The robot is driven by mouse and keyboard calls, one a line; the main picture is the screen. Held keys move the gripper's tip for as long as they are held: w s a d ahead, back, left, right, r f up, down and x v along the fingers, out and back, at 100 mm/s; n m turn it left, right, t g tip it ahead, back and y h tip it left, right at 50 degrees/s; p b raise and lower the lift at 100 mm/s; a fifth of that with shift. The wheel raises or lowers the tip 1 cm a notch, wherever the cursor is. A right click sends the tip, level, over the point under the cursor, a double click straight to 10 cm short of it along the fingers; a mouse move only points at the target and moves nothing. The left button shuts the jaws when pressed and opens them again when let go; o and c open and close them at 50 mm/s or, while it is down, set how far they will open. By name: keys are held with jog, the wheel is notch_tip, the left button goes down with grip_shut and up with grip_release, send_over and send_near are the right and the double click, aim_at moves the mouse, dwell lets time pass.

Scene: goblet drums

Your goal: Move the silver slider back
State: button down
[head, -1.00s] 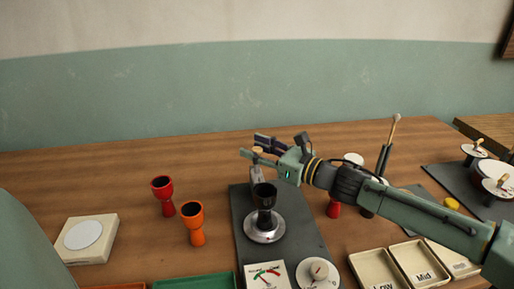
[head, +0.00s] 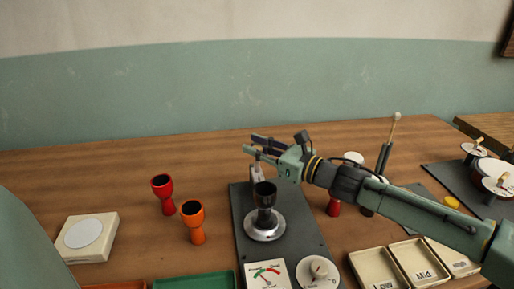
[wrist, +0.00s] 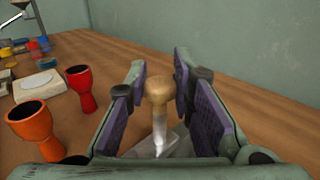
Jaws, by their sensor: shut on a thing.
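The silver slider (wrist: 160,137) stands upright with a pale wooden knob (wrist: 160,92) on top, in the middle of the wrist view. In the head view, the slider (head: 257,174) is at the far end of the dark base plate, behind a black goblet drum (head: 265,195) on a round silver stand. My gripper (head: 257,147) reaches in from the right at the knob. Its purple-padded fingers (wrist: 160,84) are on either side of the knob, shut on it. In the head view, the fingers hide most of the knob.
A red goblet (head: 163,193) and an orange goblet (head: 193,221) stand left of the plate. A meter (head: 266,274) and a dial (head: 319,271) are at its near end. Labelled trays (head: 418,263) lie at right. Behind the plate is bare table, then the wall.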

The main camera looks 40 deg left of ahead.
jog(key=w+a+b, duration=0.2)
jog(key=w+a, duration=0.1)
jog(key=shift+a+f, duration=0.2)
jog(key=shift+a, duration=0.1)
jog(key=shift+w+r, duration=0.2)
jog(key=shift+r, duration=0.1)
jog(key=c, duration=1.5)
grip_release()
jog(key=shift+a+f, duration=0.1)
jog(key=shift+o, duration=0.4)
jog(key=d, duration=1.2)
jog(key=shift+w, duration=0.4)
